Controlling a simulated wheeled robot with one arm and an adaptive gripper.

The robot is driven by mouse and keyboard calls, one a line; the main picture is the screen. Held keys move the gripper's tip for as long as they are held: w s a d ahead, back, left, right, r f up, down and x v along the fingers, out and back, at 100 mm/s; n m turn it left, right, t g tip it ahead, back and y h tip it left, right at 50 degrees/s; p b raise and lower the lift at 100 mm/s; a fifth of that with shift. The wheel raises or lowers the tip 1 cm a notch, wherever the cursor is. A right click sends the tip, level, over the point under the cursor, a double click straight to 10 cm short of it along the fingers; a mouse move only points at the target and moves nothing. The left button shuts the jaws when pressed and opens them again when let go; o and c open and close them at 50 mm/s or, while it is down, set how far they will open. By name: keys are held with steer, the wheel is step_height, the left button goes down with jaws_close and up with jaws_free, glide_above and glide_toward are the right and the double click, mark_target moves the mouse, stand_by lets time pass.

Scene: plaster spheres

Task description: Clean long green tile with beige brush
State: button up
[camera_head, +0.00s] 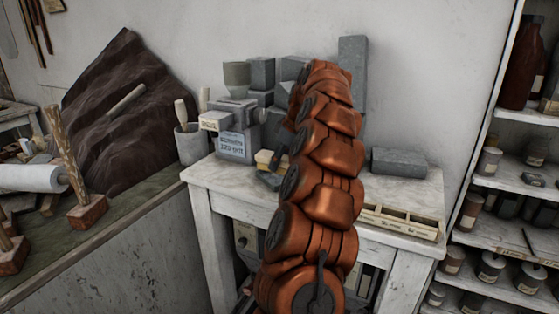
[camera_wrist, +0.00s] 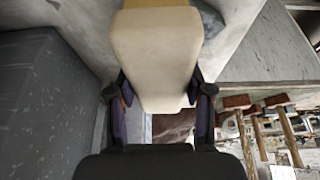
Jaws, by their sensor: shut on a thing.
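The beige brush (camera_wrist: 155,55) is a pale, smooth block in the middle of the wrist view, with a yellowish part at the top edge. My gripper (camera_wrist: 158,93) is shut on it, one dark finger at each side. No clearly green long tile can be made out; a long grey-green block (camera_head: 399,162) lies on the table's right side, and my arm hides part of the table.
A grey grinder-like machine (camera_head: 236,135) and a cup of tools (camera_head: 191,145) stand at the left of the white table (camera_head: 205,176). Grey blocks (camera_head: 352,75) stand behind my arm. A compartmented tray (camera_head: 398,222) is at the front right. Shelves (camera_head: 500,185) border the right.

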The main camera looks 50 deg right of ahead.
steer(key=shift+f+b, duration=0.4)
steer(key=shift+f, duration=0.2)
steer(key=shift+s, duration=0.1)
steer(key=shift+s+d+b, duration=0.3)
steer(key=shift+s+b, duration=0.15)
steer(key=shift+s, duration=0.5)
steer(key=shift+w+a+p, duration=0.2)
steer(key=shift+w+p, duration=0.05)
steer(key=shift+w, duration=0.45)
steer(key=shift+w+a+p, duration=0.25)
steer(key=shift+w, duration=0.45)
steer(key=shift+w+a+p, duration=0.2)
steer(key=shift+w+p, duration=0.05)
steer(key=shift+w, duration=0.45)
steer(key=shift+s+d+b, duration=0.2)
steer(key=shift+s+b, duration=0.1)
steer(key=shift+s, duration=0.4)
steer(key=shift+s+d+b, duration=0.25)
steer(key=shift+s, duration=0.45)
steer(key=shift+s+d+b, duration=0.2)
steer(key=shift+s+b, duration=0.1)
steer(key=shift+s, duration=0.4)
steer(key=shift+w, duration=0.15)
